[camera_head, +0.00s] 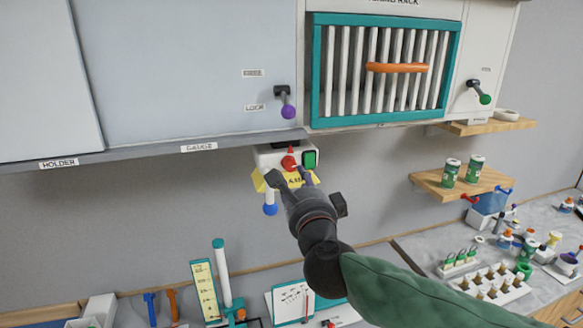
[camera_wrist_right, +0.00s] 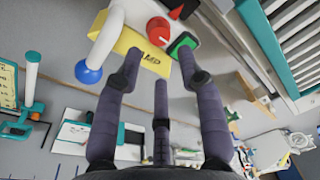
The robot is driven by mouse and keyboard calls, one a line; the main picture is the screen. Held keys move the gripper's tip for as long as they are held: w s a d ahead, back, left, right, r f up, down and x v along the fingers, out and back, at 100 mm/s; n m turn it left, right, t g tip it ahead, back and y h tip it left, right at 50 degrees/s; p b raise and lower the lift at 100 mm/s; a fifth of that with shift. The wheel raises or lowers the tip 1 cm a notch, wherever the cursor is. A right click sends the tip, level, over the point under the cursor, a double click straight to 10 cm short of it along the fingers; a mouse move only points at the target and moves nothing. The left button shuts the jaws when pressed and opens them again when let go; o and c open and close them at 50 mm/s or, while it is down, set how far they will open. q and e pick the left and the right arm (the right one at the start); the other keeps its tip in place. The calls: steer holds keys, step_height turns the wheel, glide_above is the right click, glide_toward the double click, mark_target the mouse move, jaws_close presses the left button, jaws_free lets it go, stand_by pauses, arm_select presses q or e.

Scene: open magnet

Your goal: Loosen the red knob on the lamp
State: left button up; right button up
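The lamp (camera_head: 263,157) is a white box mounted under the cabinet, with a yellow label (camera_wrist_right: 122,40). Its red knob (camera_head: 289,163) is on the front, beside a green switch (camera_head: 310,159). In the right wrist view the red knob (camera_wrist_right: 159,30) is just beyond the fingertips, roughly between them. My right gripper (camera_head: 288,177) is open, its dark fingers spread at the lamp's lower front; it also shows in the right wrist view (camera_wrist_right: 160,66). No finger is visibly closed on the knob; contact cannot be told. My left gripper is not in view.
A blue ball-ended white lever (camera_head: 270,209) hangs at the lamp's lower left. A purple-knobbed lever (camera_head: 288,110) and a barred rack (camera_head: 385,68) are above. Shelves (camera_head: 462,184) stand right. The bench below holds many small items. Bare wall lies left of the lamp.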

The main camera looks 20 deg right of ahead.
mark_target(291, 167)
steer(key=w, duration=0.7)
steer(key=shift+w+d+f, duration=0.1)
steer(key=shift+w+d, duration=0.2)
steer(key=shift+w, duration=0.05)
steer(key=shift+s, duration=0.1)
jaws_close()
